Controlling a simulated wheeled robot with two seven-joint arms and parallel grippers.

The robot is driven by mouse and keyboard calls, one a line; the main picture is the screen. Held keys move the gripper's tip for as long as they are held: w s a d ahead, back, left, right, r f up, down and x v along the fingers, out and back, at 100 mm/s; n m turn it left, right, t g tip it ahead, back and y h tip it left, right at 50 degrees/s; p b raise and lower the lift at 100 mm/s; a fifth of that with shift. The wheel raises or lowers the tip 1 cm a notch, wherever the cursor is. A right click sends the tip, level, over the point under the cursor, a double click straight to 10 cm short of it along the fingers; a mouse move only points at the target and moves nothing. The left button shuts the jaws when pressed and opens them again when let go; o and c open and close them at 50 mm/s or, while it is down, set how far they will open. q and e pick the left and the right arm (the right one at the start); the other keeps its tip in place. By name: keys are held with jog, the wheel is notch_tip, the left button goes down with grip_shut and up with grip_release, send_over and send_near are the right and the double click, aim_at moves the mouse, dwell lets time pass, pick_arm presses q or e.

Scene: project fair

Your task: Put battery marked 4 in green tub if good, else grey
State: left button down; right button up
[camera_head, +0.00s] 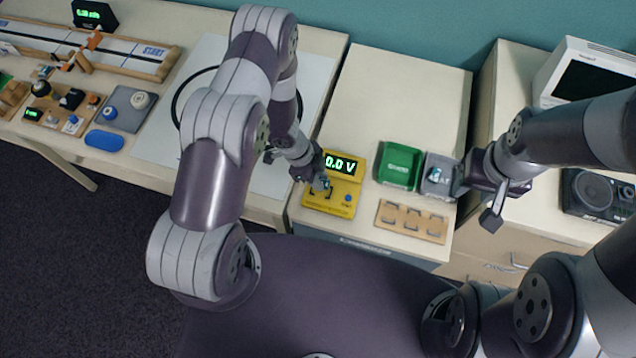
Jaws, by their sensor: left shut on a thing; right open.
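A yellow battery tester (345,197) stands on the middle table, and its green display reads 0.0 V. My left gripper (319,183) is over the tester's left side, shut on a small battery (325,184) that is mostly hidden by the fingers. I cannot read a mark on it, nor tell whether it touches the tester. The green tub (398,164) stands right of the tester. The grey tub (437,187) is beside it, with a small pale-blue and white thing, perhaps a battery, showing in it. My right gripper (474,198) is open at the grey tub's right side.
A wooden rack (411,221) with several slots, seemingly empty, lies in front of the tubs. The middle table's back half (405,95) is clear. A left table holds a START track (150,55) and small devices. A monitor (585,75) and a speaker-like box (597,193) are at right.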

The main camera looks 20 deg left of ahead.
pick_arm(q)
jog(key=s+d+r, duration=0.1)
jog(key=d+r, duration=0.2)
jog(key=d, duration=0.2)
jog(key=s+d+r+b, duration=0.1)
jog(key=s+d+r, duration=0.1)
jog(key=d, duration=0.4)
jog(key=shift+s+r+b, duration=0.25)
jog(key=shift+r+b, duration=0.05)
jog(key=shift+r, duration=0.55)
